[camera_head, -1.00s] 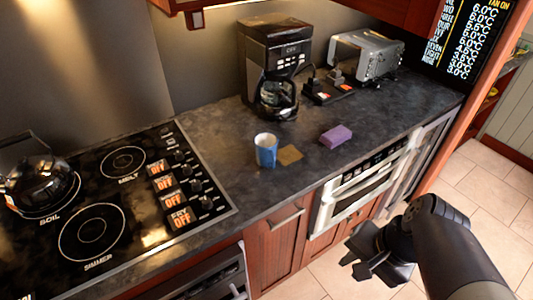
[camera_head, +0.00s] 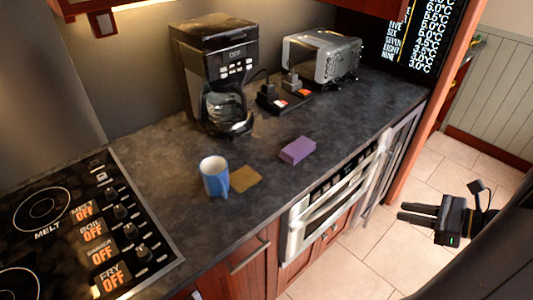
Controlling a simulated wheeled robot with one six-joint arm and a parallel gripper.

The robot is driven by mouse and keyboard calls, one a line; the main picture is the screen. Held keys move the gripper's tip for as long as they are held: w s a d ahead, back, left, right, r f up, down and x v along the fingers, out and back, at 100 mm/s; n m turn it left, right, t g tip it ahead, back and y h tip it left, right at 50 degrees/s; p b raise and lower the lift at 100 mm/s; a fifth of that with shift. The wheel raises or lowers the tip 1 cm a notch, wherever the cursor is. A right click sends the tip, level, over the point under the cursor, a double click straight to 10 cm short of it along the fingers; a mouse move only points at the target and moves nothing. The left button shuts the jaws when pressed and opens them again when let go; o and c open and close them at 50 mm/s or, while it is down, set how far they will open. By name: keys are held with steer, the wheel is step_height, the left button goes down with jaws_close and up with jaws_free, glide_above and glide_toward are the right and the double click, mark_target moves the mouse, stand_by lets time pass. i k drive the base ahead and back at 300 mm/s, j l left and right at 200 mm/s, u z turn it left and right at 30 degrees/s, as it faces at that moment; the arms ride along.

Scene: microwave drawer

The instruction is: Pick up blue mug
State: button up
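The blue mug (camera_head: 214,178) stands upright on the dark countertop (camera_head: 240,215), between the stove and the purple sponge. Its rim and pale inside show, and its handle is on the right side. A flat brown square (camera_head: 245,179) lies just right of it. My gripper (camera_head: 408,213) is at the right, out over the floor in front of the counter, well apart from the mug. Its two dark fingers point left with a narrow gap between them and hold nothing visible.
A purple sponge (camera_head: 297,150) lies right of the mug. The coffee maker (camera_head: 215,70) stands behind, with a toaster (camera_head: 322,58) at the back right. The stove (camera_head: 75,225) is at the left. A built-in microwave drawer (camera_head: 335,195) and cabinet handle (camera_head: 248,257) are on the counter front.

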mark_target(214, 171)
steer(key=i+u, duration=0.15)
steer(key=u, duration=0.2)
steer(key=i+l+u, duration=0.15)
steer(key=u, duration=0.15)
steer(key=i+l+u, duration=0.15)
steer(key=u, duration=1.05)
